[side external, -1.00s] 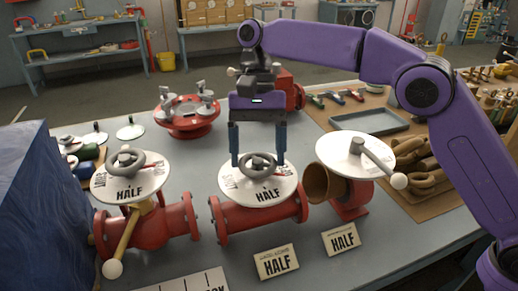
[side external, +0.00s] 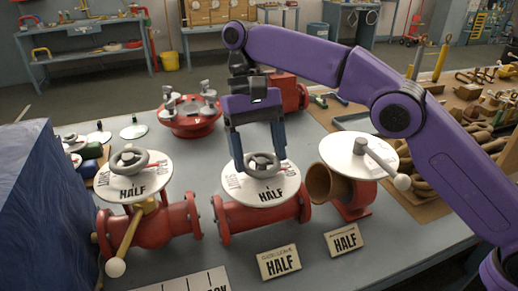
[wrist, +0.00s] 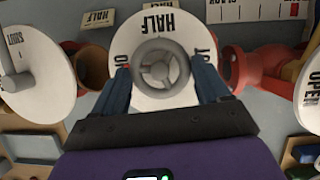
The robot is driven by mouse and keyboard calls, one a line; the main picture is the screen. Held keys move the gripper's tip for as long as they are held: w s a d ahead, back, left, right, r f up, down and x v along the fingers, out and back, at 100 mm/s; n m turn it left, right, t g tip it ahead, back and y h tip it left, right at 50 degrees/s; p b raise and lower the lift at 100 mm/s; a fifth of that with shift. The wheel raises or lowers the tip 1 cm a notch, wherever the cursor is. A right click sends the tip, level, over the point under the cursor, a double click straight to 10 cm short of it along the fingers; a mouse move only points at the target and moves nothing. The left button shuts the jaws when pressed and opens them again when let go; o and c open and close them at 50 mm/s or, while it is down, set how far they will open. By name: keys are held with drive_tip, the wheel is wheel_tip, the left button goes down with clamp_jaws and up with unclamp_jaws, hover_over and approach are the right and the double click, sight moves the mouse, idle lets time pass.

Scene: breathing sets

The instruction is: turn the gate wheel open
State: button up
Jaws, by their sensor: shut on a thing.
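The middle valve's grey handwheel (side external: 263,163) sits over a round white dial plate (side external: 270,192) printed HALF, on a red flanged pipe body (side external: 262,217). My gripper (side external: 260,161) reaches down from above, its two blue fingers on opposite sides of this wheel and shut on it. In the wrist view the wheel (wrist: 162,65) lies between the fingers, with HALF on the dial (wrist: 157,22) beyond it. Small red marks show near the wheel's hub. The dial's other words are partly hidden by the fingers.
A valve with a grey wheel (side external: 129,158) and yellow lever (side external: 127,235) stands left. A valve with a lever (side external: 383,163) stands right, close by. Two HALF cards (side external: 279,263) lie in front. A red fitting with several grey knobs (side external: 191,124) stands behind.

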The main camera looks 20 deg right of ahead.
drive_tip(key=o, duration=1)
drive_tip(key=shift+o, duration=0.2)
drive_tip(key=shift+m, duration=0.3)
